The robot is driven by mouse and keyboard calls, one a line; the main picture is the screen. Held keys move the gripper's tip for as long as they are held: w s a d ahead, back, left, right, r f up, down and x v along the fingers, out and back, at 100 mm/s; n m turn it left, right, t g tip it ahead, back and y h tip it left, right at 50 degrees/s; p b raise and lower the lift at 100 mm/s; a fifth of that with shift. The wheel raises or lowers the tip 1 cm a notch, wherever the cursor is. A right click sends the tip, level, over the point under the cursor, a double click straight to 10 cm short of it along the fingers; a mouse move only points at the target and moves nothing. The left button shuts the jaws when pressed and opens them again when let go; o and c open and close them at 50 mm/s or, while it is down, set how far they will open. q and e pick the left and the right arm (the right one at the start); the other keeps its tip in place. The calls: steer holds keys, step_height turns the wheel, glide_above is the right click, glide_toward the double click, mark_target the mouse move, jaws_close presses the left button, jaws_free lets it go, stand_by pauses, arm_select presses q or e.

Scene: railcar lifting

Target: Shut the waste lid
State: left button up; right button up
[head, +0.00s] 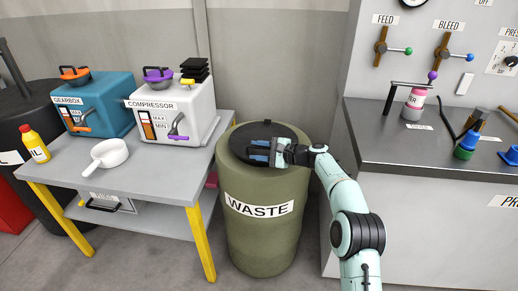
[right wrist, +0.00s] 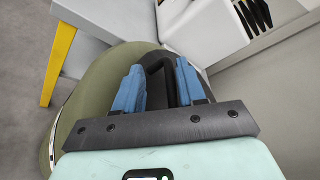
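The waste bin (head: 262,235) is an olive-green drum with a white WASTE label, standing between the table and the grey counter. Its black lid (head: 255,130) lies across the top, level with the rim, with a black loop handle (head: 251,150) on its front part. My right gripper (head: 258,152) is at the handle, with its two blue fingers apart on either side of it. In the right wrist view the black handle (right wrist: 155,66) stands between the blue fingers of the gripper (right wrist: 158,82). I cannot tell whether both fingers touch it. My left gripper is not in view.
A grey table (head: 150,182) with yellow legs stands left of the bin, carrying the gearbox (head: 103,95), the compressor (head: 190,100), a white pan (head: 109,153) and a yellow bottle (head: 35,145). A grey counter (head: 400,150) with valves and tools stands close on the right.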

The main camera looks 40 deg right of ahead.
steer(key=shift+s+d+f, duration=0.1)
steer(key=shift+s+f, duration=0.05)
steer(key=shift+f, duration=0.4)
steer(key=shift+s+d+r, duration=0.1)
steer(key=shift+s+d, duration=0.1)
steer(key=shift+s, duration=0.15)
steer(key=v, duration=0.3)
steer(key=p+v, duration=0.1)
steer(key=v, duration=0.1)
steer(key=shift+s+d+r, duration=0.1)
steer(key=shift+s+r, duration=0.5)
steer(key=shift+s, duration=0.15)
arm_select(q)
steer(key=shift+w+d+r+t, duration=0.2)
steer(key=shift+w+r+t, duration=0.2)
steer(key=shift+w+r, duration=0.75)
arm_select(e)
steer(key=shift+w, duration=0.1)
